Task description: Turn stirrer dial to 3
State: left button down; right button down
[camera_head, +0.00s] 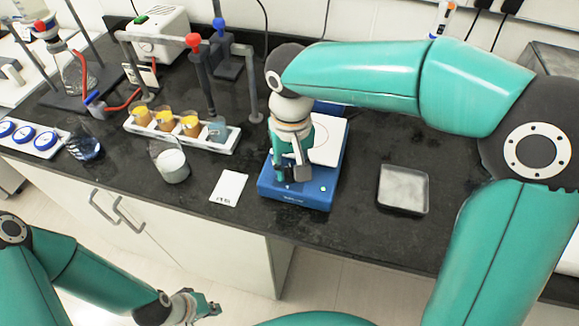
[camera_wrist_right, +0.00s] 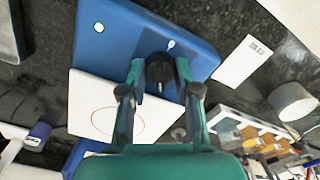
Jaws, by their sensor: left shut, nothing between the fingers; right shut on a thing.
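The blue stirrer (camera_head: 310,199) with a white top plate stands on the dark bench, and it also shows in the right wrist view (camera_wrist_right: 190,35). Its round black dial (camera_wrist_right: 159,67) sits between the fingertips of my right gripper (camera_wrist_right: 160,70), which is shut on it from above. A small white mark (camera_wrist_right: 171,44) shows on the blue body beside the dial. I cannot read any dial numbers. In the head view, my right gripper (camera_head: 288,172) hides the dial. My left gripper (camera_head: 209,305) is shut and empty, low in front of the bench.
A beaker of white contents (camera_head: 170,164) and a white card (camera_head: 229,187) lie left of the stirrer. A rack with yellow-filled vessels (camera_head: 165,120) stands behind them. A square grey dish (camera_head: 403,189) sits to the right. Bare bench lies between stirrer and dish.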

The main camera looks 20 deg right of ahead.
aim_at(290, 167)
jog(key=m, duration=0.3)
jog(key=m+b, duration=0.1)
jog(key=m, duration=0.2)
jog(key=shift+w+r+m, duration=0.1)
jog(key=shift+w+m, duration=0.1)
jog(key=shift+m, duration=0.1)
jog(key=m, duration=0.5)
jog(key=shift+b, duration=0.35)
jog(key=shift+r, duration=0.1)
jog(key=c, duration=1)
grip_release()
jog(key=shift+o, duration=0.9)
notch_tip(290, 167, up, 12)
jog(key=shift+f, duration=0.2)
